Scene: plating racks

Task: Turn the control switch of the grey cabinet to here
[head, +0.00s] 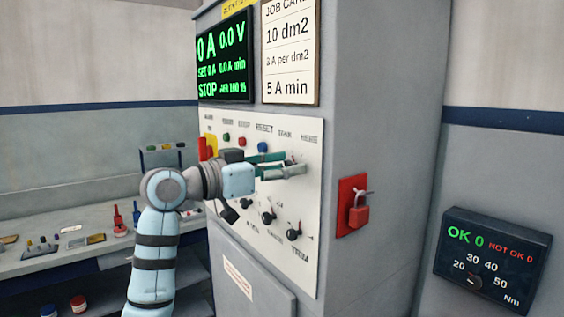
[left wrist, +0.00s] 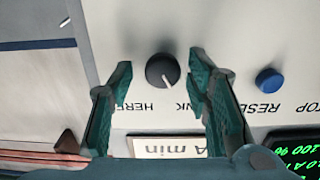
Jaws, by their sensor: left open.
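The grey cabinet (head: 385,120) carries a pale control panel (head: 305,255). In the left wrist view the black round control switch (left wrist: 160,71) sits on that panel between the labels HERE and one ending in NK. Its white pointer line slants toward the NK label. In the head view my left gripper mostly hides the switch. My left gripper (head: 297,163) is open in front of the panel's upper right. In the left wrist view its green fingers (left wrist: 158,68) lie on either side of the switch; I cannot tell whether they touch it. My right gripper is not in view.
A blue button (left wrist: 269,81) is beside one finger. Other knobs (head: 268,216) sit below on the panel. A red padlock (head: 358,214) hangs on the cabinet's side. A torque display (head: 493,262) is at right. A bench (head: 60,262) with small items stands left.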

